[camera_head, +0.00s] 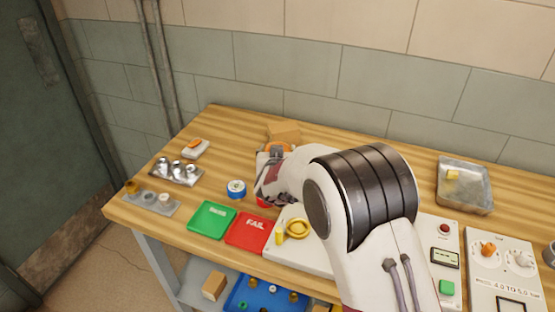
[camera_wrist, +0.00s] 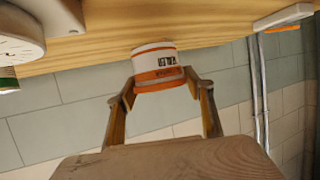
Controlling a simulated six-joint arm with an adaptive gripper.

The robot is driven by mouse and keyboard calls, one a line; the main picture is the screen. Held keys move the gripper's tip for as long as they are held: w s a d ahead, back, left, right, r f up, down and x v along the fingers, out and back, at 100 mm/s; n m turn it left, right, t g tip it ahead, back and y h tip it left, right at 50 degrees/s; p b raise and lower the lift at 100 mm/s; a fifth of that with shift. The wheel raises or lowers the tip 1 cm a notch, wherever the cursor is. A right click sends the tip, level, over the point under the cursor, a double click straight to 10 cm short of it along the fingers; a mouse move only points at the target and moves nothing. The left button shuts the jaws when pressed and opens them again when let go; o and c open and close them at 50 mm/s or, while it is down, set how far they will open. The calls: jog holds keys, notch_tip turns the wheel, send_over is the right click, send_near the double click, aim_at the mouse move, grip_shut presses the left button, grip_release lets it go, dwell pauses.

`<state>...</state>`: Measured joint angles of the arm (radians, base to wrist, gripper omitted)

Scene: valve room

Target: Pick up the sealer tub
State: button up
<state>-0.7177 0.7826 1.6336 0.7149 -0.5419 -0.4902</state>
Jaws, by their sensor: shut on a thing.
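The sealer tub (camera_wrist: 157,62) is white with orange bands and dark print, and shows in the wrist view. My gripper (camera_wrist: 159,77) has one finger on each side of it and is shut on it. The tub's end overlaps the edge of the wooden bench in that view; I cannot tell whether it still touches the top. In the head view my gripper (camera_head: 272,175) is over the middle of the bench, mostly hidden by my own wrist. I cannot clearly make out the tub there.
On the bench (camera_head: 225,125) are a cardboard block (camera_head: 284,131), a blue-rimmed roll (camera_head: 236,189), a green tray (camera_head: 211,219), a red FAIL tray (camera_head: 250,231) and a metal tray (camera_head: 465,186). Control boxes stand at the right. The back left is mostly clear.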

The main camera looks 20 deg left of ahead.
jog(key=shift+r, duration=2.7)
jog(key=shift+d, duration=0.1)
